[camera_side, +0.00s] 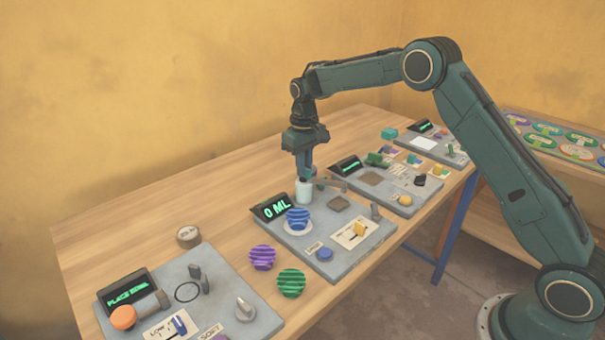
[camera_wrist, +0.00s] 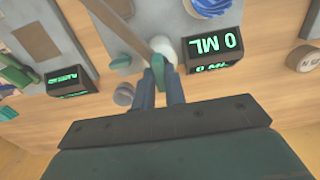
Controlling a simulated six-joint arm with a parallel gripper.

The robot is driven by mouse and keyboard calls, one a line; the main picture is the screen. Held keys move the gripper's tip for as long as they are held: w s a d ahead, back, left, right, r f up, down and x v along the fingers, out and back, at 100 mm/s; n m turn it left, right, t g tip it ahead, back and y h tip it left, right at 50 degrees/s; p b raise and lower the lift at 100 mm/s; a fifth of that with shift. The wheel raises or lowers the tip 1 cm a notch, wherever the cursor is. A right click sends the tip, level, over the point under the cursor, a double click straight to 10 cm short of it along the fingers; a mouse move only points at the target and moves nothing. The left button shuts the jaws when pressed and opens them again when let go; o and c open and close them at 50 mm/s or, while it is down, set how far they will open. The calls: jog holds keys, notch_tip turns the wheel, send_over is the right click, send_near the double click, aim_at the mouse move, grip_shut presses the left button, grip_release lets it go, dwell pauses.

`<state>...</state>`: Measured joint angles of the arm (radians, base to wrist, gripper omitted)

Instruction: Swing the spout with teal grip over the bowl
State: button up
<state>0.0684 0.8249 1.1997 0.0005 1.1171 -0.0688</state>
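The spout (camera_side: 331,184) is a grey-brown bar on the middle panel, turned away from the bowl. In the wrist view the spout (camera_wrist: 135,35) runs up and left from its pale post (camera_wrist: 165,47). Its teal grip (camera_wrist: 158,70) sits between my fingertips. My gripper (camera_side: 305,177) points down at the spout's post end, and its fingers appear closed against the grip's sides.
The display (camera_side: 272,208) beside the bowl reads 0 ML. A purple striped bowl (camera_side: 262,257) and a green one (camera_side: 291,282) stand left of the middle panel. Other panels lie at the front left and far right.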

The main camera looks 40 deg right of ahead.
grip_shut()
jog(key=shift+m, duration=0.5)
jog(key=m, duration=0.2)
jog(key=shift+m, duration=0.4)
jog(key=m, duration=0.9)
jog(key=shift+m, duration=1.8)
jog(key=o, duration=0.6)
grip_release()
jog(key=shift+o, duration=0.2)
jog(key=shift+r, duration=0.2)
